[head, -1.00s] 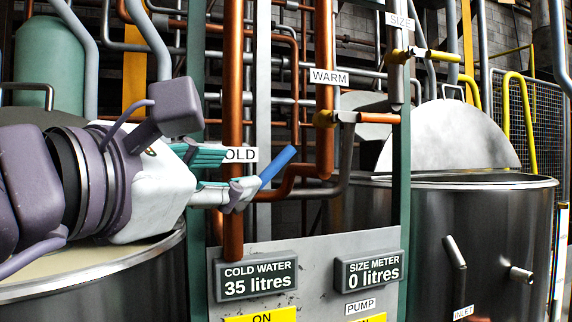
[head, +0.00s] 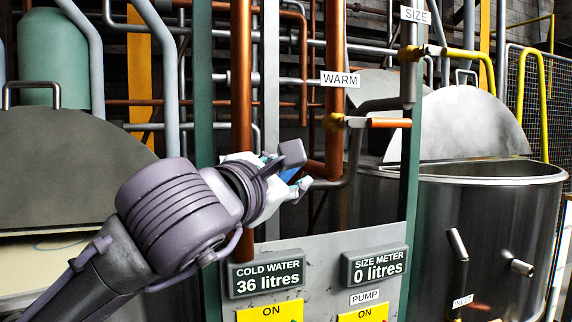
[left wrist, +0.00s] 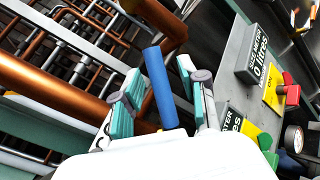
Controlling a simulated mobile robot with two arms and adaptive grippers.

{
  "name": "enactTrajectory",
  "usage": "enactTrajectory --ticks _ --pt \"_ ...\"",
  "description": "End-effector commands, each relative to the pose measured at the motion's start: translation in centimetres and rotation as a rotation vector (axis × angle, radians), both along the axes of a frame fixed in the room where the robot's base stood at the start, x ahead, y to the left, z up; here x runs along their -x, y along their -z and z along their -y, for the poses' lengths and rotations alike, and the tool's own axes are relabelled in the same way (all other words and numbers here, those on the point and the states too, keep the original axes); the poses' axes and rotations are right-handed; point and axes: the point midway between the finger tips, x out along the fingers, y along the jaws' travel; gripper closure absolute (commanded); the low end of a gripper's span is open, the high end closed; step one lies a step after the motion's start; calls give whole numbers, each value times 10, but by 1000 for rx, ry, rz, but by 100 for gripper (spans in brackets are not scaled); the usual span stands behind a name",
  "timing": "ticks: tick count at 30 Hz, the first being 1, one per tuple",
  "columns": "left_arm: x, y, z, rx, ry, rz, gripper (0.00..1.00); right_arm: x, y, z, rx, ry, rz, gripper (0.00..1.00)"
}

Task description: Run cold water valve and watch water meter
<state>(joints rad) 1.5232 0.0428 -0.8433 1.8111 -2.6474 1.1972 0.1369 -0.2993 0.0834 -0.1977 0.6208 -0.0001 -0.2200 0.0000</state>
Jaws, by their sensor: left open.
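The blue handle of the cold water valve (head: 288,174) shows only in part in the head view, mostly behind my left gripper (head: 296,186). In the left wrist view the blue handle (left wrist: 158,82) stands between the two teal-padded fingers of my open left gripper (left wrist: 152,92). Whether a pad touches it I cannot tell. The cold water meter (head: 266,278) reads 36 litres. The copper cold pipe (head: 241,90) runs down behind my left wrist; its COLD label is hidden. My right gripper is not in view.
The size meter (head: 375,267) reads 0 litres, above a PUMP label and yellow ON plates. Copper pipes, the warm valve's orange handle (head: 390,123) and a steel vat (head: 490,230) stand to the right. A lidded vat (head: 70,135) is at left.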

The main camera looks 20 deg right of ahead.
Motion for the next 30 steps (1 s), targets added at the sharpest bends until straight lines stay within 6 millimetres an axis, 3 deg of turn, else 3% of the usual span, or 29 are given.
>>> enactTrajectory --ticks 7,15,30 --pt "0 1 0 0 0 0 59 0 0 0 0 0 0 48" --pt "0 0 0 0 0 0 100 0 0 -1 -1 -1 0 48" --pt "-1 2 -7 -24 -2 0 100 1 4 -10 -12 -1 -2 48"
